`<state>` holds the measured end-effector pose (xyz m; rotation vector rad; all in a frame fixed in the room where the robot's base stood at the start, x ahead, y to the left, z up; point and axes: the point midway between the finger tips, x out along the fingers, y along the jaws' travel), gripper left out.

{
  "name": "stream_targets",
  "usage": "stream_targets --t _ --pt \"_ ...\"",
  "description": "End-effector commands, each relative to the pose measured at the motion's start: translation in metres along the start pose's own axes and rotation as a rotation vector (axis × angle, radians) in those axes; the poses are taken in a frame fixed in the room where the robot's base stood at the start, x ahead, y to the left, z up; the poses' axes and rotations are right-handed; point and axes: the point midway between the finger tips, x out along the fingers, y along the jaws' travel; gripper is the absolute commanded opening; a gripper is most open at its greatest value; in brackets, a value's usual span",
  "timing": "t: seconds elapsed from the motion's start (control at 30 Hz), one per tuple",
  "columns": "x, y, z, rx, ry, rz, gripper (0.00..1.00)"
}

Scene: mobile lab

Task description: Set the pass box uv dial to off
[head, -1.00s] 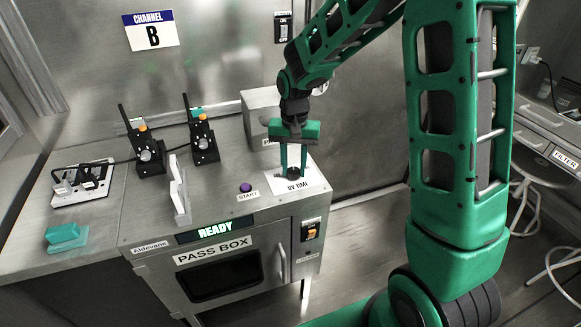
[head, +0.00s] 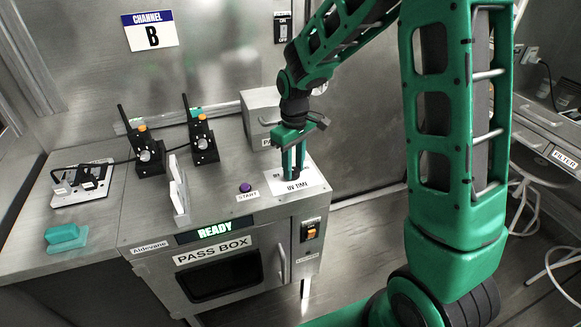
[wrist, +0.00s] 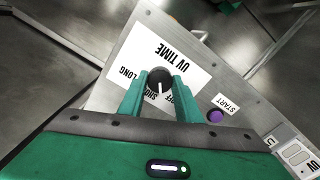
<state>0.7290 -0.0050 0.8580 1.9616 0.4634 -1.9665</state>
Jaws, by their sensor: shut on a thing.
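The UV dial (wrist: 159,76) is a round black knob with a white pointer line on a white UV TIME plate (wrist: 150,50), on top of the pass box (head: 222,262). In the wrist view my gripper (wrist: 159,86) is shut on the dial, with one green finger on each side. The pointer line faces down toward my palm, near the partly hidden OFF and SHORT words; I cannot tell exactly which mark it meets. LONG shows at the left. In the head view my gripper (head: 292,176) stands upright over the plate, and its fingers hide the dial.
A purple START button (head: 245,187) is left of the plate. A grey box (head: 262,115) stands close behind my gripper. Two radios (head: 203,140) and a white upright rack (head: 180,190) stand farther left. The READY display (head: 215,232) is lit green.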

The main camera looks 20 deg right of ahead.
Motion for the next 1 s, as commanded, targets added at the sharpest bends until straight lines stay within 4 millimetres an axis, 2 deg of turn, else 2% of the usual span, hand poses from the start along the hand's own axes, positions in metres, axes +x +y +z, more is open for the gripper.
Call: stream_targets --t 0.2,0.5,1.0 --pt "-0.0030 0.0026 -0.0050 -0.175 0.014 0.007 0.08" --pt "-0.0031 0.0028 -0.0052 -0.338 0.014 0.009 0.08" --pt "-0.0031 0.0030 -0.0052 -0.403 0.013 0.009 0.08"
